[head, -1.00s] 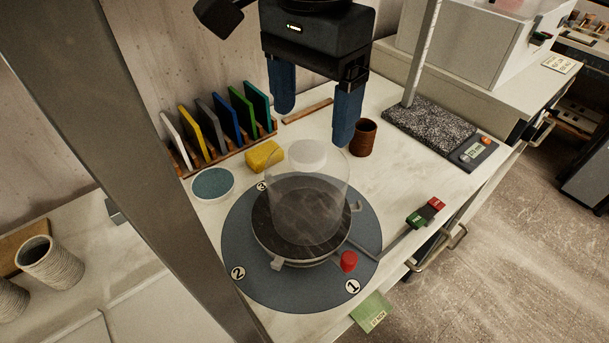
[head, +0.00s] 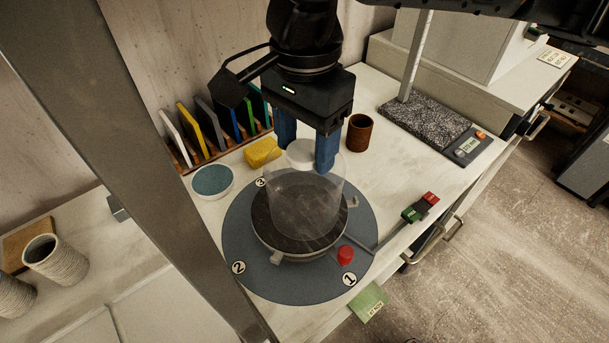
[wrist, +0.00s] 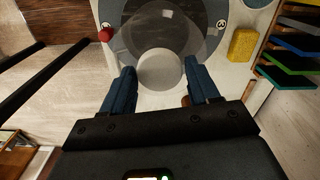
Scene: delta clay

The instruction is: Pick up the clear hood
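The clear hood (head: 303,205) is a transparent dome with a pale round knob (head: 303,154) on top. It stands upright over a dark round plate (head: 275,236) on the blue-grey turntable (head: 310,285). My gripper (head: 305,160) points down with its two blue fingers apart at about the knob's height. In the wrist view the knob (wrist: 160,70) lies between and just ahead of the open fingertips (wrist: 159,72), with a gap on each side. The hood's clear wall also shows in the wrist view (wrist: 203,43). I cannot tell whether a finger touches the knob.
A yellow sponge (head: 263,152), a round blue-topped dish (head: 212,181) and a rack of coloured tiles (head: 205,125) stand to the left. A brown cup (head: 360,133) is close behind the right finger. A red knob (head: 345,255) sits at the turntable's front right.

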